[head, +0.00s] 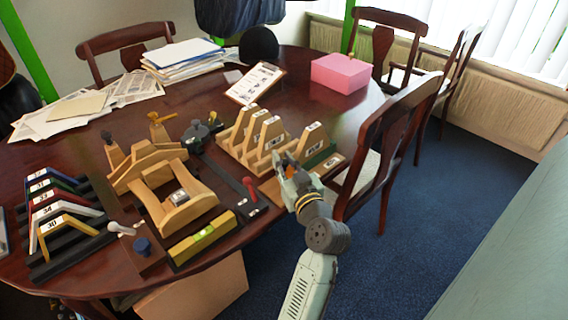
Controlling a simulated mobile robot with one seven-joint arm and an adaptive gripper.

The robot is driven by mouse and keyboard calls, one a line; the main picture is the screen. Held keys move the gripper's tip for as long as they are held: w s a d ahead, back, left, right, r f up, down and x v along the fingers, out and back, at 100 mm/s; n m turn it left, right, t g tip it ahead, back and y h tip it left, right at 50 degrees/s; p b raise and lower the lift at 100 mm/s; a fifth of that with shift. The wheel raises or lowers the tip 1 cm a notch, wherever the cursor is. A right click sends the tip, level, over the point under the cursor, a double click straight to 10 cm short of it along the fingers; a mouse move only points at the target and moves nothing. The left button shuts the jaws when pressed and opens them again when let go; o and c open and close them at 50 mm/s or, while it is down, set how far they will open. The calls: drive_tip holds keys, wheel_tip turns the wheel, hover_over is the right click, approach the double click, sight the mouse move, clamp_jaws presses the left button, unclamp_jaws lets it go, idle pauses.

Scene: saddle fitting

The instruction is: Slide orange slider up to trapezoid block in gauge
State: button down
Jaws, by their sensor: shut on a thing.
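Several upright, numbered, tapering wooden blocks (264,128) stand in a wooden rack just behind the gripper. I cannot tell which block is in the gauge, nor the gap between slider and block, because the gripper covers that part.
A black rail with a red knob (250,187) lies left of the gripper. Wooden saddle-shaped pieces (184,207), a level (203,237) and coloured angle templates (62,215) fill the left side. A clipboard (256,83) and pink box (341,73) lie behind. A chair (392,140) stands close right.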

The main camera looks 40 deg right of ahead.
drive_tip(key=c, duration=1.8)
unclamp_jaws()
drive_tip(key=v, duration=1.2)
